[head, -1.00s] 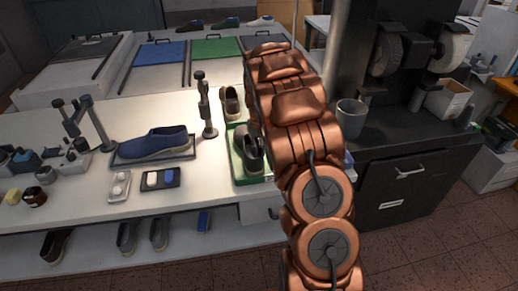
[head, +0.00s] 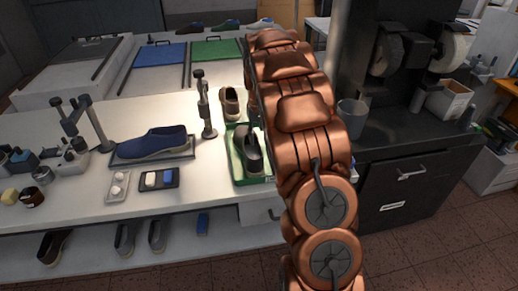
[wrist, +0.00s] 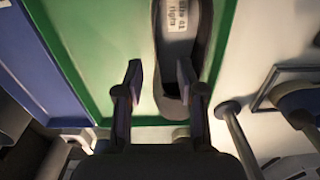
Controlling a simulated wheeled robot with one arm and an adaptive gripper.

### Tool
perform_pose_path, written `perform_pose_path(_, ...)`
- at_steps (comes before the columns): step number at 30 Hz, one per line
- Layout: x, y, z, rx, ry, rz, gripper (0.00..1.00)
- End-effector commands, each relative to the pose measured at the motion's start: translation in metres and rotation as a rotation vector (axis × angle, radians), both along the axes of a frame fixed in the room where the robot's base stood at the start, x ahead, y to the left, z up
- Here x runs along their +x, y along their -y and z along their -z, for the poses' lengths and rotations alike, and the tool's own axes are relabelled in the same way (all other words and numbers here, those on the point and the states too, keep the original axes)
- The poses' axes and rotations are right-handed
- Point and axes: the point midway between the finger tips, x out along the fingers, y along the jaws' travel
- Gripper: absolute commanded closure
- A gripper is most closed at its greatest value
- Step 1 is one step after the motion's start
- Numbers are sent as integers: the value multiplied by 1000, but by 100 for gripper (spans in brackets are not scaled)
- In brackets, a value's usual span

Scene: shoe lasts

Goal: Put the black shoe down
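The black shoe (head: 250,152) lies in the green tray (head: 238,178) on the white bench, partly behind my arm in the head view. In the wrist view, the shoe (wrist: 178,50) shows its pale insole label and lies over the green tray floor (wrist: 110,40). My gripper (wrist: 161,82) is at the shoe's near end in that view. Its two fingers are apart, one left of the shoe and one overlapping the shoe in the picture. A gap shows between the fingers, and I see no grip on the shoe. Whether a finger touches it, I cannot tell.
A brown shoe (head: 230,102) and a dark stand (head: 206,110) are close to the green tray. A blue shoe (head: 152,143) lies on a tray to the left. A blue surface (wrist: 30,60) borders the green tray in the wrist view. A grey cup (head: 350,118) stands right.

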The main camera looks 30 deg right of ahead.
Motion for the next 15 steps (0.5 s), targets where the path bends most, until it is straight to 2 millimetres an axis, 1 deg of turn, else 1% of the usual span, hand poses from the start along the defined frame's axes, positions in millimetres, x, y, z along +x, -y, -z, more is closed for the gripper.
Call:
perform_pose_path(3,2,0,-21,-3,6,-1,62)
perform_pose_path(6,1,0,-37,-2,4,0,62)
perform_pose_path(10,1,1,-51,-2,5,0,62)
perform_pose_path(15,-1,0,-61,0,0,0,62)
